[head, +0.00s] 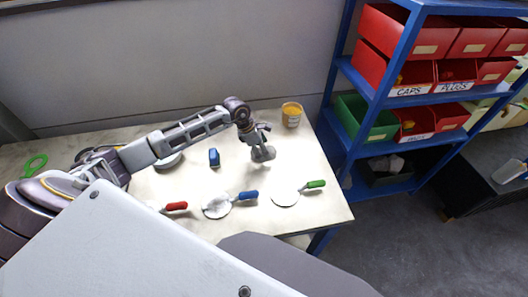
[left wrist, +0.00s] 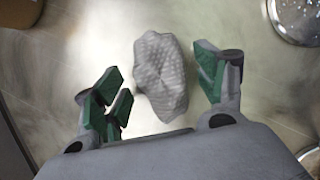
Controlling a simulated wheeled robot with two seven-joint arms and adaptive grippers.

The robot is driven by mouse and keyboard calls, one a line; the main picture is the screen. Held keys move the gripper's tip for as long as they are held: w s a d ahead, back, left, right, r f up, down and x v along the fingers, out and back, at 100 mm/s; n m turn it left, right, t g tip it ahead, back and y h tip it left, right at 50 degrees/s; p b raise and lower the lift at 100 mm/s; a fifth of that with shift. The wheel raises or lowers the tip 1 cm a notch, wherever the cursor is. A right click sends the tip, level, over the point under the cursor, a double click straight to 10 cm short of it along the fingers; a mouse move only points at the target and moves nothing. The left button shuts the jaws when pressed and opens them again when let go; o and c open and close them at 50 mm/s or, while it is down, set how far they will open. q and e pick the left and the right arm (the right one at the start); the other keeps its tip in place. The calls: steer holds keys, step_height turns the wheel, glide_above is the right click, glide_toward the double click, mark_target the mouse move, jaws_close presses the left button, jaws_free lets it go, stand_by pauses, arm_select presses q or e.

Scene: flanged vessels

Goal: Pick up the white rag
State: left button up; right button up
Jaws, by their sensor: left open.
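The white rag (left wrist: 160,78) is a crumpled, pale grey-white lump with a fine woven pattern on the worktable. In the left wrist view it lies between the green-padded fingers of my left gripper (left wrist: 159,84), with a gap to the fingers on each side. In the head view the rag (head: 264,154) is a small grey lump on the right part of the table, just below my left gripper (head: 257,141), which partly covers it. My left gripper is open and points down. My right gripper is not in view.
Red-, blue- (head: 247,196) and green-handled (head: 315,184) tools lie with pale discs toward the front. A blue shelf with red bins (head: 398,35) stands right of the table.

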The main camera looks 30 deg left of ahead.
arm_select(q)
steer(key=shift+f, duration=0.15)
stand_by(0.3)
steer(key=c, duration=1.1)
